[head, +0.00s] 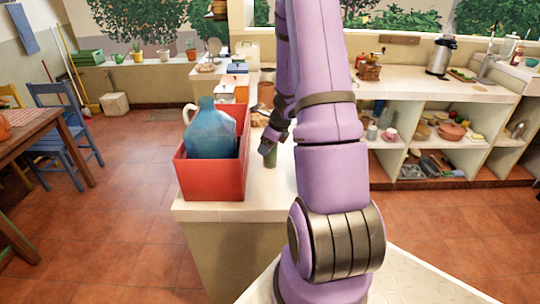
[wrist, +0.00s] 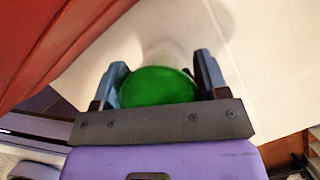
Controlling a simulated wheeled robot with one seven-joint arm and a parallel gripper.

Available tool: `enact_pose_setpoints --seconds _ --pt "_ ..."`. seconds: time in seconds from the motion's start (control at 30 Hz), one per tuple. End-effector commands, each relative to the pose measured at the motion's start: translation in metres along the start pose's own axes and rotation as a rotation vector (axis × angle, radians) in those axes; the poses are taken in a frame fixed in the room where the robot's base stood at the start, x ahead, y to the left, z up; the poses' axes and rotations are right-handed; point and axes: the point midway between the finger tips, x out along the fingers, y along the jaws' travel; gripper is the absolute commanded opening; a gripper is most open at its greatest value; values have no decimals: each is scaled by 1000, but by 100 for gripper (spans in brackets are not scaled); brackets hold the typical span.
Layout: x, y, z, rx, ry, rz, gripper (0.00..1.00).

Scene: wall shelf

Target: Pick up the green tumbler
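The green tumbler (head: 270,159) stands on the white counter, just right of the red box, in the head view. In the wrist view the round green tumbler (wrist: 158,87) fills the space between my two fingers. My gripper (head: 268,143) is low over the counter at the tumbler's upper part, with one finger on each side in the wrist view (wrist: 160,82). The fingers are spread about as wide as the tumbler. I cannot tell whether they press on it. My gripper hides part of the tumbler in the head view.
The red box (head: 212,182), holding a blue jug (head: 211,133), stands close left of my gripper; its red wall (wrist: 50,45) also shows in the wrist view. Several items stand farther back on the counter (head: 262,189). Shelves (head: 440,160) stand at right.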

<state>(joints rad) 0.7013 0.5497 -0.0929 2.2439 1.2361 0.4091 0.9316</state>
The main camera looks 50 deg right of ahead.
Motion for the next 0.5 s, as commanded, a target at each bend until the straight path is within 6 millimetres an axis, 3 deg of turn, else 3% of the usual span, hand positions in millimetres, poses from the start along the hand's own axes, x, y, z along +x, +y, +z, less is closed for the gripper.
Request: enact_pose_setpoints --seconds 0.03,0.13,0.5 --pt "0 0 0 0 0 0 56" --pt "0 0 0 0 0 0 33" --pt "-3 0 2 -1 -1 0 33"
